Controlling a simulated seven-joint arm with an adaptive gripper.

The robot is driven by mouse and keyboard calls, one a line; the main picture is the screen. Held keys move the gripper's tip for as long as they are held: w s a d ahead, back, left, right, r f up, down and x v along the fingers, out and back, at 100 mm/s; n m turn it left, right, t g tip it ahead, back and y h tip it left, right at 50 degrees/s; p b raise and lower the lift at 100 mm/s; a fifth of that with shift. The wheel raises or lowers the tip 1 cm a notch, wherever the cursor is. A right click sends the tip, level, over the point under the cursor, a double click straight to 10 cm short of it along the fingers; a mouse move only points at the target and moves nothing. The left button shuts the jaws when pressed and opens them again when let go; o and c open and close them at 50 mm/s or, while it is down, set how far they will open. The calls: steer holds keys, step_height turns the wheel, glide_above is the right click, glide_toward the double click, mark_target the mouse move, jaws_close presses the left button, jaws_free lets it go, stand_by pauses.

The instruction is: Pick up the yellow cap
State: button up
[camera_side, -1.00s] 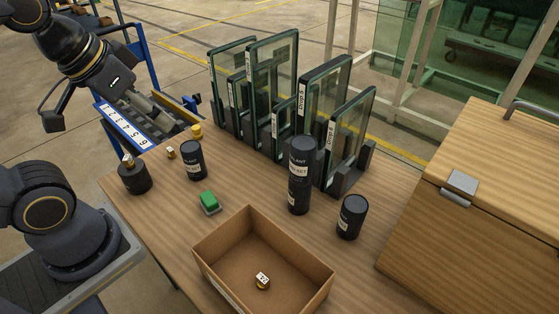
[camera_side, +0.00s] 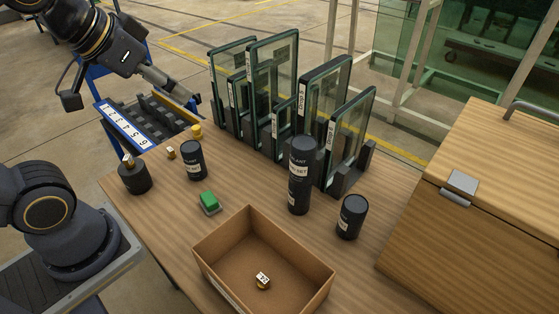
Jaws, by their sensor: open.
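The yellow cap (camera_side: 196,131) sits on the wooden table near its far left edge, behind a black labelled bottle. My gripper (camera_side: 184,96) is above and slightly left of the cap in the picture, pointing down and to the right. It is apart from the cap and holds nothing that I can see. The gap between its fingers is hard to make out from this side.
A black bottle (camera_side: 193,160), a small brass piece (camera_side: 171,153) and a squat black container (camera_side: 134,176) stand close by. Glass panes (camera_side: 271,88) in racks rise right of the cap. A numbered rack (camera_side: 128,130) lies left. An open cardboard box (camera_side: 221,272) is in front.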

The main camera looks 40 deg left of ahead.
steer(key=w+a+r, duration=0.2)
steer(key=w+a, duration=0.1)
steer(key=w, duration=0.5)
steer(key=n+g+y, duration=0.2)
steer(key=n+g, duration=0.2)
steer(key=n, duration=0.2)
glide_above(195, 128)
steer(key=s+d, duration=0.3)
steer(key=s, duration=0.2)
step_height(195, 128, down, 24)
steer(key=x, duration=1)
steer(key=shift+w+a, duration=0.3)
steer(key=shift+w, duration=0.15)
steer(key=shift+t, duration=0.3)
steer(key=shift+x, duration=3)
steer(key=shift+s, duration=0.15)
steer(key=c, duration=1.2)
